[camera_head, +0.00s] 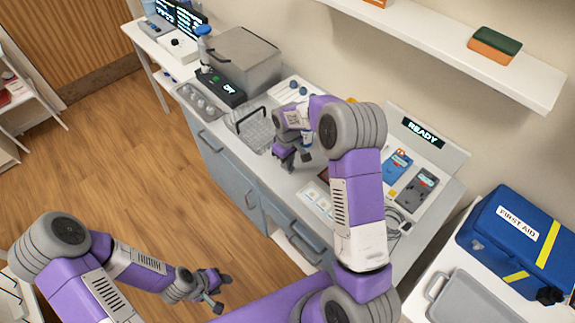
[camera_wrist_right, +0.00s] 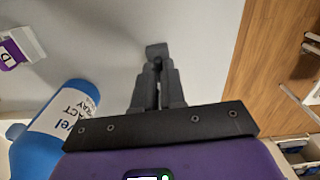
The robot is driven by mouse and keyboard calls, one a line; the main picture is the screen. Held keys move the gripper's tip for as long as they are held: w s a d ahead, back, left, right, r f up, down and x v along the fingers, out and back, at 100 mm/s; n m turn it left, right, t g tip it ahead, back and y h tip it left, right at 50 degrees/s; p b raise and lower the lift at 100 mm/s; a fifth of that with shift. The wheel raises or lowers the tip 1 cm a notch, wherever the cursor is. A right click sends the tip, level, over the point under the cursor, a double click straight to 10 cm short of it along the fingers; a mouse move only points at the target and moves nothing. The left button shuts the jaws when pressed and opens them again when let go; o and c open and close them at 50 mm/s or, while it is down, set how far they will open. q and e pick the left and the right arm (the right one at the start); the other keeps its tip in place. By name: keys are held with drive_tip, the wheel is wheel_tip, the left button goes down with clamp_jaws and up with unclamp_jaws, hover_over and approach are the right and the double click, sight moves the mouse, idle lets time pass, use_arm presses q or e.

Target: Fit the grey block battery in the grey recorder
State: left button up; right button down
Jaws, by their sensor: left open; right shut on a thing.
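The dark grey device that looks like the grey recorder (camera_head: 416,187) lies on a white panel at the right end of the counter. My right gripper (camera_head: 285,157) is over the counter's middle, left of the recorder and well apart from it. In the right wrist view its fingers (camera_wrist_right: 158,75) are shut on a small grey block (camera_wrist_right: 157,50), which looks like the grey block battery and shows just past the fingertips. Most of the block is hidden by the fingers. My left gripper (camera_head: 212,290) is open and empty above the wooden floor, away from the counter.
A blue device (camera_head: 396,168) lies beside the recorder, below a READY display (camera_head: 423,133). A blue spray bottle (camera_wrist_right: 58,125) stands close to my right gripper. A wire basket (camera_head: 250,125) and a grey box (camera_head: 243,60) are further left. A shelf (camera_head: 450,45) overhangs the counter.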

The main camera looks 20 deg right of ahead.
wheel_tip(320, 180, up, 6)
drive_tip(key=p, duration=0.4)
drive_tip(key=shift+r, duration=0.15)
drive_tip(key=shift+f, duration=0.2)
